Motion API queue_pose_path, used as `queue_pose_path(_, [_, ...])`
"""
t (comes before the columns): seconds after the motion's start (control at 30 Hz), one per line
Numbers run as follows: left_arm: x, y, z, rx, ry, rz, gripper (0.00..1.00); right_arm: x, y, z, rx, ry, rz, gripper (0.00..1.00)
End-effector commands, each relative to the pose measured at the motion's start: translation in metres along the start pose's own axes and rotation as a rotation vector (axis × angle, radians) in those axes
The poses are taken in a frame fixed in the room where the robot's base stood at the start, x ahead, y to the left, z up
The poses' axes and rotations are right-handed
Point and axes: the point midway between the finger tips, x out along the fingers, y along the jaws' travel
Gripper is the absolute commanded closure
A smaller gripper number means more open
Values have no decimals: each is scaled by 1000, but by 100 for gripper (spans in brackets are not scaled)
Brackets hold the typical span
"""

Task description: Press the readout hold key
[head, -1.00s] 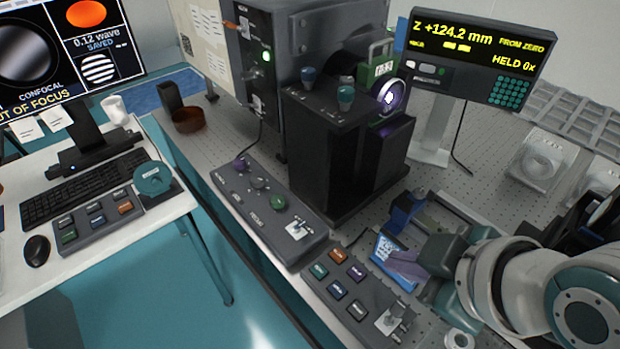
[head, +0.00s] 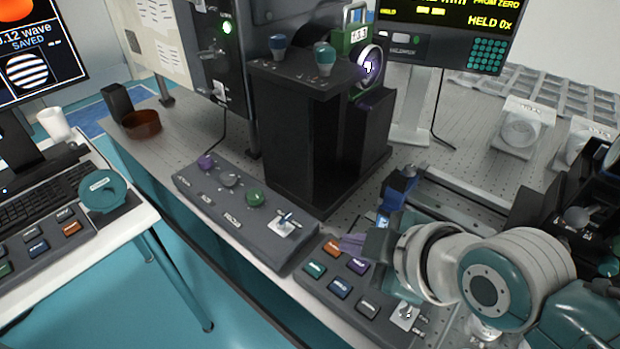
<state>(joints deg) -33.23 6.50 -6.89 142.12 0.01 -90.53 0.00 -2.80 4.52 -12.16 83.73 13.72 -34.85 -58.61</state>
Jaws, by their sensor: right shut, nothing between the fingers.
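My left gripper is out of view.
A knob panel (head: 228,185) lies left of the key box. Blue-ended rails lie behind my right forearm. A toggle plate (head: 405,315) is at the box's right end. A second key box (head: 30,250) sits on the left desk.

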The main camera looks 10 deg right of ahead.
Motion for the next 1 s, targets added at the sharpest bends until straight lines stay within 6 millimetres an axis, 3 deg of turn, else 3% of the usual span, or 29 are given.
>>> queue_pose_path(0.53, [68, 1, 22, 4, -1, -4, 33, 48, -35, 35, 2, -1, -1, 100])
queue_pose_path(0.73, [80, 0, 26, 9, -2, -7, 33, 59, -43, 44, 0, -2, -1, 100])
queue_pose_path(1.0, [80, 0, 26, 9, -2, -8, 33, 60, -44, 44, 1, -1, -1, 100])
